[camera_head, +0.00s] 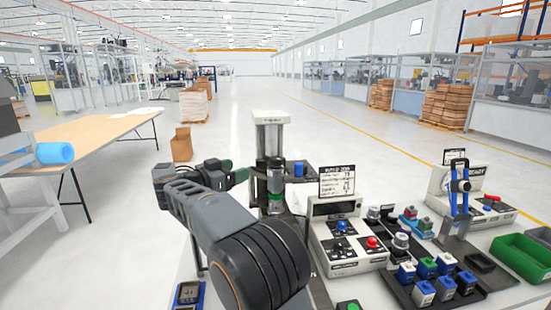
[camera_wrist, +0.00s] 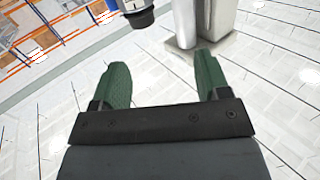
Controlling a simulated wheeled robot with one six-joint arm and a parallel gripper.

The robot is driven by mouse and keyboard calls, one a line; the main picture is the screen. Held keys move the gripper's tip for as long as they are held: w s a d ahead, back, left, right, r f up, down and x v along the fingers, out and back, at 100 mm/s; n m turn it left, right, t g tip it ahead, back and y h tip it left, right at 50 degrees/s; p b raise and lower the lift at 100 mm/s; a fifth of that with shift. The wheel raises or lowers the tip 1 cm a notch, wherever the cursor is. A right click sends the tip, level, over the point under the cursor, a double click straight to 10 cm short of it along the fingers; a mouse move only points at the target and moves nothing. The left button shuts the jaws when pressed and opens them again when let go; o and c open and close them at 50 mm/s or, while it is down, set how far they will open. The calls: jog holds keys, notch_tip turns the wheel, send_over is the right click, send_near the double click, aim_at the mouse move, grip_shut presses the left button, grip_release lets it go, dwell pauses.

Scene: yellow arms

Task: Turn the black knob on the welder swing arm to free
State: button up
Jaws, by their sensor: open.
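My gripper (camera_head: 232,170), with green fingers, is open and empty in the head view, left of a white column unit (camera_head: 271,132) with a dark cylindrical head (camera_head: 275,176). In the wrist view my gripper (camera_wrist: 162,72) has its fingers wide apart with nothing between them. Beyond the fingertips there, a pale column (camera_wrist: 186,22) stands at the upper right and a dark round-ended part (camera_wrist: 138,14) shows at the top, apart from the fingers. I cannot clearly pick out the black knob or its setting in either view.
A control box (camera_head: 347,236) with blue and red buttons stands right of the column. A wooden-topped table (camera_head: 90,135) is at left.

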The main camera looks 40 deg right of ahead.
aim_at(275, 158)
jog(key=shift+m+g, duration=0.3)
jog(key=shift+g, duration=0.4)
jog(key=d, duration=0.4)
jog(key=d+p, duration=0.1)
jog(key=d, duration=0.9)
jog(key=shift+s+r, duration=0.2)
jog(key=shift+s, duration=0.05)
jog(key=shift+c, duration=0.2)
